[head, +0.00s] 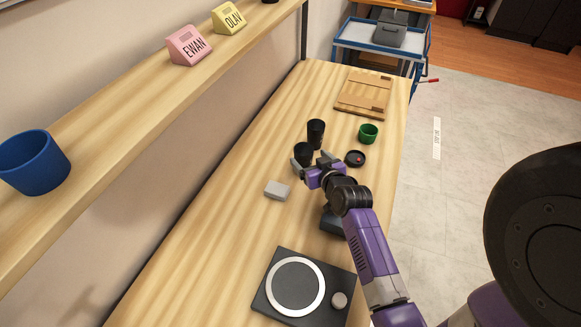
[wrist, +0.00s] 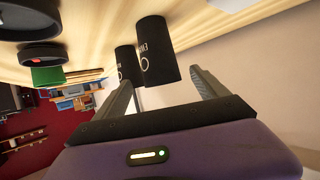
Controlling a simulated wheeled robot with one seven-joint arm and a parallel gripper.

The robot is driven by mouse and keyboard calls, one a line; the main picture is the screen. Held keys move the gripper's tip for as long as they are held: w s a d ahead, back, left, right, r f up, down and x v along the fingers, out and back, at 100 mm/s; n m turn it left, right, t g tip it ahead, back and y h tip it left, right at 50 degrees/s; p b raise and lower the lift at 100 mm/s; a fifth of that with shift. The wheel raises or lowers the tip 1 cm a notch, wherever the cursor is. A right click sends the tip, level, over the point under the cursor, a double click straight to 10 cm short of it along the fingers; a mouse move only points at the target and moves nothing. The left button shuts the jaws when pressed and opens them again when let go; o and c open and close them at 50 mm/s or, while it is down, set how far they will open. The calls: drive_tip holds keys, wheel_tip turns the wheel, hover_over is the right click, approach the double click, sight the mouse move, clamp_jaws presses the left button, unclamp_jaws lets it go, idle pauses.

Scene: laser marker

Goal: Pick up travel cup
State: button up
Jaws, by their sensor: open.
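Two black cylindrical cups stand upright on the wooden bench. The nearer cup (head: 303,152) is just beyond my gripper (head: 311,164), and the farther cup (head: 316,132) stands behind it. In the wrist view the nearer cup (wrist: 157,50) shows pale lettering and a round mark, and lies ahead between the fingertips. The farther cup (wrist: 127,66) shows beside it, partly overlapped. My gripper (wrist: 162,76) is open, with nothing held between its fingers. I cannot tell by looks which cup is the travel cup.
A black round lid-like dish (head: 355,158) and a green cup (head: 368,134) stand right of the cups. A grey block (head: 277,190) lies left of my arm. A wooden board (head: 362,95) is farther back. A black device with a white ring (head: 270,290) is near.

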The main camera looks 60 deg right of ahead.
sight(301, 148)
drive_tip(key=shift+r+p+x, duration=0.15)
drive_tip(key=shift+p+x, duration=0.3)
drive_tip(key=shift+x, duration=1.55)
drive_tip(key=shift+r+p+x, duration=0.1)
drive_tip(key=shift+p+x, duration=0.35)
drive_tip(key=shift+x, duration=1.6)
drive_tip(key=shift+w, duration=0.1)
drive_tip(key=shift+d, duration=0.1)
drive_tip(key=c, duration=0.9)
